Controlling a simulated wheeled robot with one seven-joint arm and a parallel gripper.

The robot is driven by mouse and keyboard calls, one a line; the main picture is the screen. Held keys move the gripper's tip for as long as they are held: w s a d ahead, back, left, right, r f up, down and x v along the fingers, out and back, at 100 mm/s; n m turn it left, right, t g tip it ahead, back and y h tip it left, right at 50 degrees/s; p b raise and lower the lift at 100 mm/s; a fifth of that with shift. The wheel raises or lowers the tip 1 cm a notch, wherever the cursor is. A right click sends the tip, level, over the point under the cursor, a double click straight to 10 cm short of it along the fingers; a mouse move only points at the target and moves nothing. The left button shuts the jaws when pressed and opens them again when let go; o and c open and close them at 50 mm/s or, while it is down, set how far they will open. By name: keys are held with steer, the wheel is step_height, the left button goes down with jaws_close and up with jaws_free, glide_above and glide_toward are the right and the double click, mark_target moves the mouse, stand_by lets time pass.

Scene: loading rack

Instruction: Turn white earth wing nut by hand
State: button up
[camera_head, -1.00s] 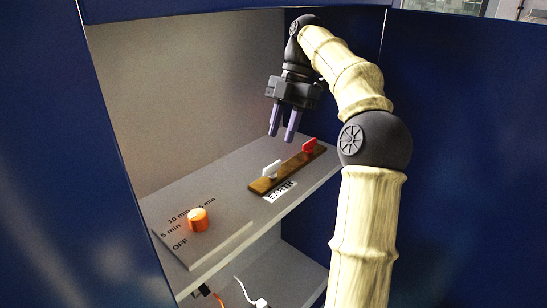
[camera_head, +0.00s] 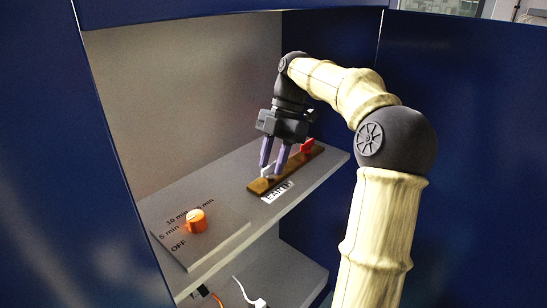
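The white wing nut (camera_head: 267,173) sits on the left part of the wooden strip (camera_head: 258,187), above the EARTH label (camera_head: 279,191). My gripper (camera_head: 273,170) points down over it, with its two purple fingers apart and the white wing nut seen between and behind their tips. The fingers partly hide the nut. I cannot tell whether either fingertip touches it.
A red wing nut (camera_head: 306,146) sits at the right end of the strip, close to my gripper. An orange timer knob (camera_head: 195,221) stands on a panel at the front left. Blue cabinet walls (camera_head: 455,150) enclose the grey shelf (camera_head: 228,168).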

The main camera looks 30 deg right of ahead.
steer(key=shift+w+a, duration=0.1)
steer(key=shift+w, duration=0.15)
steer(key=shift+c, duration=0.2)
